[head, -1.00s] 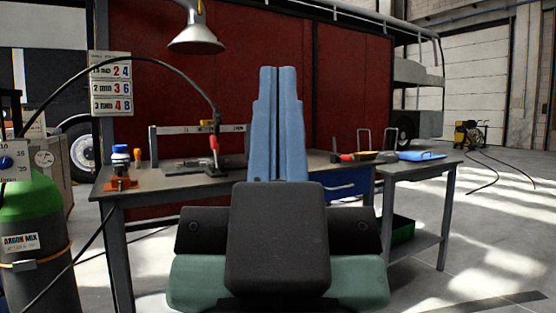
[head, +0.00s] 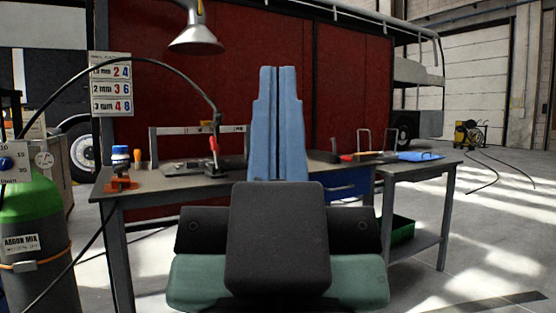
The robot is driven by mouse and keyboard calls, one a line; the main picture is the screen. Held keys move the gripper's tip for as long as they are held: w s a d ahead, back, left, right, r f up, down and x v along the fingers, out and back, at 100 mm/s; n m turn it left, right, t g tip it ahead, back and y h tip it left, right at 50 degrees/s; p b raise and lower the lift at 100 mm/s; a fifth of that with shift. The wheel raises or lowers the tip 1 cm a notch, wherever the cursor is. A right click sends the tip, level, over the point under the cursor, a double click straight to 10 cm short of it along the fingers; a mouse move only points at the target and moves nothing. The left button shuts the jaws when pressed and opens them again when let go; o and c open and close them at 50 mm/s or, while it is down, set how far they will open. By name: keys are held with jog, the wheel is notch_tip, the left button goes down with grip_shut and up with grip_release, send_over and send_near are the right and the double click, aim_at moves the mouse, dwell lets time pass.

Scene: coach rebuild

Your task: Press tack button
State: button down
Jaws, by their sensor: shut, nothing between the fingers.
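My gripper (head: 278,70) stands upright in the middle of the head view. Its two blue fingers lie side by side, shut and empty, above a dark block and a green part of my arm. They hide the middle of the workbench (head: 150,190). I cannot make out a button marked tack. A red and black torch-like tool (head: 213,150) on a black cable is over the bench, left of my fingers. The bench lies beyond my gripper.
A green argon cylinder (head: 30,215) with a dial (head: 8,161) stands at left. A lamp (head: 195,38) hangs above. An orange clamp with a blue-topped item (head: 122,170) sits at the bench's left. A side table (head: 440,164) holds a blue item.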

notch_tip(320, 180, up, 45)
jog(key=p, duration=4.4)
jog(key=shift+f, duration=0.15)
jog(key=shift+f, duration=0.1)
